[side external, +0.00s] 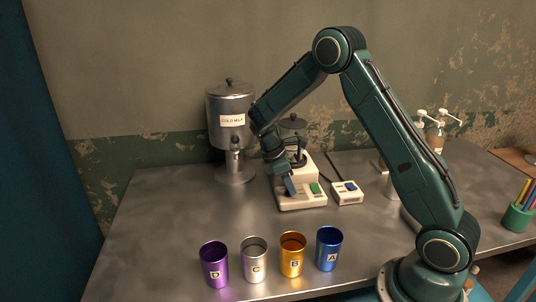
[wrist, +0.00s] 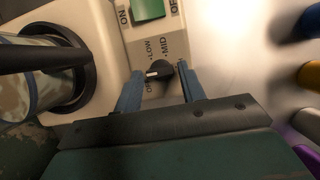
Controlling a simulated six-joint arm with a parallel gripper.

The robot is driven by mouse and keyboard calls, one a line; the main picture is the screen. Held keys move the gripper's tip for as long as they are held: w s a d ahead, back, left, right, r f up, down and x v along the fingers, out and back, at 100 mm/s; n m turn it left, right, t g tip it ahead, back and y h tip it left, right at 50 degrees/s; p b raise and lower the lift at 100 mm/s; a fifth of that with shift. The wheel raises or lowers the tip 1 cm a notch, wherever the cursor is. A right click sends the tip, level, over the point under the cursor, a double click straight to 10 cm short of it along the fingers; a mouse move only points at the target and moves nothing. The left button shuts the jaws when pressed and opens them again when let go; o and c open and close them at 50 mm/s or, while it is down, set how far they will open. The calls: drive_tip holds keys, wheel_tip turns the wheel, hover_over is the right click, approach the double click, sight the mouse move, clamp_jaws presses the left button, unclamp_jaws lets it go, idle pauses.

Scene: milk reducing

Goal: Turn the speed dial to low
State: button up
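The speed dial (wrist: 163,77) is a small black knob with a white pointer mark, on the beige machine (wrist: 112,60). The pointer faces left in the wrist view. The words LOW and MID are printed just above the dial; a third label is partly hidden. My gripper (wrist: 159,70) is open, with one blue finger on each side of the dial. I cannot tell whether either finger touches it. In the side view, my gripper (side external: 290,186) is low over the front of the machine (side external: 300,203) and hides the dial.
A green ON/OFF switch (wrist: 147,9) is beside the dial. A steel milk dispenser (side external: 231,108) stands behind left. Purple (side external: 214,267), silver (side external: 254,262), gold (side external: 292,258) and blue (side external: 328,252) cups stand in front.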

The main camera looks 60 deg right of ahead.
drive_tip(key=c, duration=0.7)
drive_tip(key=shift+m, duration=0.3)
drive_tip(key=shift+w+d+m+g+y, duration=0.1)
drive_tip(key=shift+m+g+y, duration=0.3)
drive_tip(key=shift+m, duration=0.9)
drive_tip(key=shift+d+m+g+y, duration=0.1)
drive_tip(key=shift+m+y, duration=0.5)
drive_tip(key=shift+m, duration=0.7)
drive_tip(key=o, duration=0.7)
